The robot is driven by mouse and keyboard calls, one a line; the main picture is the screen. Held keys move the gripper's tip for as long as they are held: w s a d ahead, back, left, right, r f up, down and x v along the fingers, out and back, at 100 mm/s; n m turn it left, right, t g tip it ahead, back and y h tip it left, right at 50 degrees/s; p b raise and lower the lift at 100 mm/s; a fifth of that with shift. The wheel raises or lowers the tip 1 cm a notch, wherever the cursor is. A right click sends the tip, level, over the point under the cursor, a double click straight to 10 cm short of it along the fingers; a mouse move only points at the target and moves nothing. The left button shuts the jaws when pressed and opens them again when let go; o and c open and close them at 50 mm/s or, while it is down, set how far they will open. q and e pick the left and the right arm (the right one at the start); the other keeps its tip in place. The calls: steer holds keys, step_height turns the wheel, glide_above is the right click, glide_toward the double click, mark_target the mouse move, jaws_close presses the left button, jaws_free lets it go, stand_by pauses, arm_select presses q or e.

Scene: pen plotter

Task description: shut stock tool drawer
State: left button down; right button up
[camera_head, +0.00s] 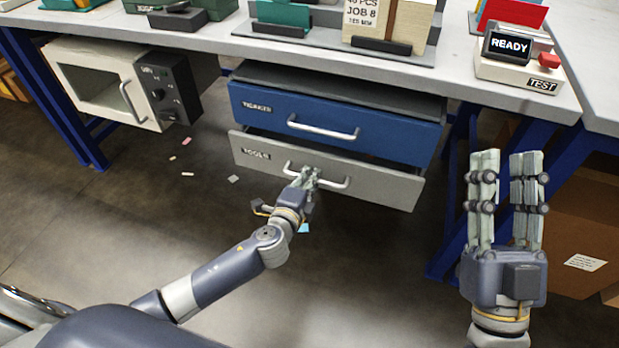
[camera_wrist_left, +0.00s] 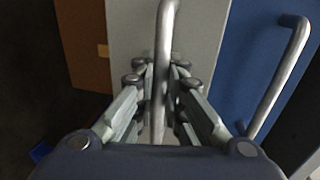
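The grey drawer (camera_head: 380,182), labelled TOOLS, is the lower one under the bench and stands out a little further than the blue drawer above. Its metal handle (camera_head: 328,183) runs across the front. My left gripper (camera_head: 308,176) is at the left part of this handle. In the left wrist view the handle (camera_wrist_left: 163,70) passes between the two fingers (camera_wrist_left: 160,90), which sit close on both sides of it; the fingertips are near the grey front. Whether they press on the bar is hard to tell. My right gripper (camera_head: 505,165) is raised at the right, open and empty.
The blue drawer (camera_head: 390,135) with its own handle (camera_head: 322,131) is just above. A microwave-like oven (camera_head: 100,85) hangs at the left. A cardboard box (camera_head: 580,225) stands at the right behind blue bench legs (camera_head: 455,230). Small scraps lie on the floor. A READY test unit (camera_head: 520,60) sits on the bench.

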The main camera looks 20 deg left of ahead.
mark_target(315, 166)
arm_select(q)
steer(key=shift+r+x, duration=0.25)
steer(key=shift+x, duration=0.85)
steer(key=shift+r+x, duration=0.2)
steer(key=shift+x, duration=0.9)
steer(key=shift+w, duration=0.1)
steer(key=c, duration=1.9)
jaws_free()
steer(key=shift+c, duration=0.2)
steer(key=v, duration=1.2)
